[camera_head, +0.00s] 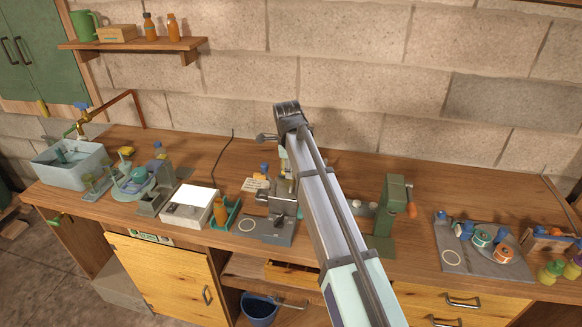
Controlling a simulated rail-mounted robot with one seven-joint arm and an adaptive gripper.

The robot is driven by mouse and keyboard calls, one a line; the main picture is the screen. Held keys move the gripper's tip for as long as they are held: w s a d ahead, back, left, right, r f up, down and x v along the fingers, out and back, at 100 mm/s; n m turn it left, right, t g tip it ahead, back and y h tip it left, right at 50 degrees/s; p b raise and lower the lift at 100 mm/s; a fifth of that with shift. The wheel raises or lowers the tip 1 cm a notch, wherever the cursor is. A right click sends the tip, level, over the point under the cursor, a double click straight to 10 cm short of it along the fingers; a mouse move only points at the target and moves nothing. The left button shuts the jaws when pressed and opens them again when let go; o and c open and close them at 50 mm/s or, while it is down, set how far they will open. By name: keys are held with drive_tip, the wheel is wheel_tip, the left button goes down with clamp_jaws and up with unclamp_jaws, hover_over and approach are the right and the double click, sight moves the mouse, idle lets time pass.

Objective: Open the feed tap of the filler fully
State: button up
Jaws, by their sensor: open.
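A grey bench machine (282,228), which looks like the filler, stands at the middle of the worktop, partly behind my arm. A small pale card (255,184) with writing stands at its left. A small blue part (264,168) shows just above the card; I cannot tell whether it is the feed tap or how far any tap is turned. My arm reaches from the lower right up to a dark end above the machine and covers its right side and part of its top. The fingers of my gripper cannot be made out.
Left of the machine are a teal tray (234,219) with an amber bottle (221,209), a white-topped box (187,206) and a grey basin (55,176). Right of my arm stand a green press (396,196) and a grey board (450,255) with spools. A brick wall closes the back.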

drive_tip(key=shift+w+f, duration=0.1)
drive_tip(key=shift+f, duration=0.45)
clamp_jaws()
drive_tip(key=n+b, duration=0.1)
drive_tip(key=n, duration=0.3)
drive_tip(key=shift+d+f+y, duration=0.1)
drive_tip(key=shift+d+y, duration=0.05)
drive_tip(key=shift+y, duration=0.25)
drive_tip(key=n, duration=0.4)
drive_tip(key=shift+d+y, duration=0.1)
drive_tip(key=shift+y, duration=0.3)
drive_tip(key=n+g, duration=0.1)
drive_tip(key=n, duration=0.3)
drive_tip(key=shift+d+n+y, duration=0.1)
drive_tip(key=shift+n+y, duration=0.2)
drive_tip(key=shift+n, duration=0.1)
drive_tip(key=shift+d+n+g, duration=0.1)
drive_tip(key=shift+n+g, duration=0.2)
drive_tip(key=shift+n, duration=1.6)
